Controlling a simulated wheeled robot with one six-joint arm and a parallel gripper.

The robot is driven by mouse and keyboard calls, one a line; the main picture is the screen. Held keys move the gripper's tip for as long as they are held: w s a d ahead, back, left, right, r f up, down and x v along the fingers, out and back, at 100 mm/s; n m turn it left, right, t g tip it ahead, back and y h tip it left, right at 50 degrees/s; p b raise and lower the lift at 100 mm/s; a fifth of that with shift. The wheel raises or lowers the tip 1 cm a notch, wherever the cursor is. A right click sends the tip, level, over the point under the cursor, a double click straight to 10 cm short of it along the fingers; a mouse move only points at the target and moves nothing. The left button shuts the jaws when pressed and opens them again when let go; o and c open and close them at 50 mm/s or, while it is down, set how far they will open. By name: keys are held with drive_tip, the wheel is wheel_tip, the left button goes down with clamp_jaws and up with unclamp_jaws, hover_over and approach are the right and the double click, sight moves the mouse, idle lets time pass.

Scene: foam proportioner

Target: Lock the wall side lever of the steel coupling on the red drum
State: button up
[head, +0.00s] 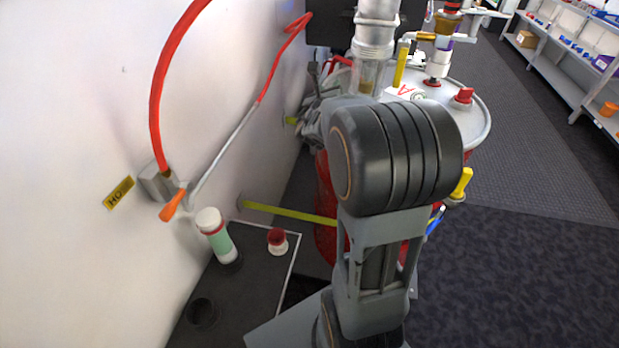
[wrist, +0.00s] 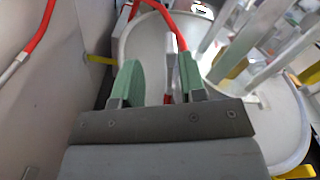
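The red drum (head: 325,215) stands behind my arm in the head view, with a pale lid (head: 476,128) marked with a red A. A silver fitting stack (head: 375,28), which looks like the steel coupling, rises above the lid; its lower part is hidden by my arm. In the wrist view my gripper (wrist: 157,78) is open over the drum lid (wrist: 133,42), its green-padded fingers apart. A narrow pale piece with red at its end (wrist: 171,58) shows between the fingers, apparently beyond them; I cannot tell if it is the wall side lever. Metal parts stand close right of the fingers.
The wall at left carries a valve with an orange handle (head: 173,205) and a red hose (head: 158,95). A dark bench (head: 240,290) holds a green-white cylinder (head: 217,235) and a red-topped piece (head: 277,240). Open floor (head: 530,265) lies right of the drum.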

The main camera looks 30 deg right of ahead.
drive_tip(key=s+a+f+m+g+y+p, duration=0.1)
drive_tip(key=s+a+m+g, duration=0.25)
drive_tip(key=s+m, duration=0.45)
drive_tip(key=s+a+f+m+g+p, duration=0.1)
drive_tip(key=s+a+m+g, duration=0.25)
drive_tip(key=s+m, duration=0.35)
drive_tip(key=s+a+f+m+g+y+p, duration=0.1)
drive_tip(key=s+a+m+y, duration=0.2)
drive_tip(key=a+m+y, duration=0.1)
drive_tip(key=s+a+f+m+g+y+p, duration=0.1)
drive_tip(key=s+a+f+m+y+p, duration=0.1)
drive_tip(key=a+m+y, duration=0.2)
drive_tip(key=shift+s+a+m+g, duration=0.35)
drive_tip(key=shift+a+m, duration=1.15)
drive_tip(key=shift+m, duration=1.1)
